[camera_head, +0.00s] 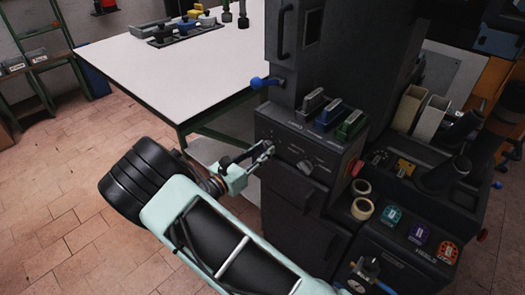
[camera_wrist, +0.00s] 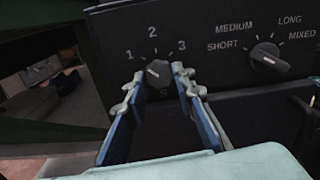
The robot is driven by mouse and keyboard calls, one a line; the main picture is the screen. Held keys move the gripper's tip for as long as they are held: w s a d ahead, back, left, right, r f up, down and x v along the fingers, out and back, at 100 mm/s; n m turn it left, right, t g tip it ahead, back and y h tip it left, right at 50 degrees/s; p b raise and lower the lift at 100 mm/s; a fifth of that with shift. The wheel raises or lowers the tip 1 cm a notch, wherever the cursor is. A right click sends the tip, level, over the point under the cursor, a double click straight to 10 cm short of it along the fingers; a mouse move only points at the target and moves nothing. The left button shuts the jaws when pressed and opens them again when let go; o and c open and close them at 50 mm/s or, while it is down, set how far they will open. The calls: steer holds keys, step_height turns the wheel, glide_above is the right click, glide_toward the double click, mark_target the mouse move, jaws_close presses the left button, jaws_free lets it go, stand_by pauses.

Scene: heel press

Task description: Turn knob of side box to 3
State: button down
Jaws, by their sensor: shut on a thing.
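The side box (camera_head: 283,128) is a dark box on the front of the press, with a control panel. In the wrist view its small grey knob (camera_wrist: 158,71) sits below the white numbers 1, 2 and 3. My gripper (camera_wrist: 158,78) has one finger on each side of this knob and is shut on it. The knob's exact pointing direction is hard to tell. In the head view my gripper (camera_head: 266,152) reaches the panel from the left and largely hides the knob.
A second knob (camera_wrist: 268,57), marked SHORT, MEDIUM, LONG and MIXED, is close on the right. A blue-ended lever (camera_head: 262,82) sticks out above the panel. Grey, blue and green blocks stand on top of the box. A white table (camera_head: 180,75) is behind left.

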steer(key=m+b, duration=0.2)
steer(key=m, duration=0.2)
steer(key=shift+a+f+m, duration=0.1)
steer(key=shift+m, duration=0.3)
steer(key=m+b, duration=0.2)
steer(key=m, duration=0.2)
steer(key=shift+m+b, duration=0.3)
steer(key=shift+b, duration=0.1)
steer(key=m+b, duration=0.3)
steer(key=m, duration=0.2)
steer(key=shift+w+b, duration=0.1)
steer(key=shift+b, duration=0.3)
steer(key=shift+r+m+b, duration=0.2)
steer(key=shift+m+b, duration=0.95)
steer(key=shift+m, duration=0.45)
steer(key=c, duration=1.6)
jaws_free()
steer(key=shift+r, duration=0.1)
steer(key=shift+a, duration=0.1)
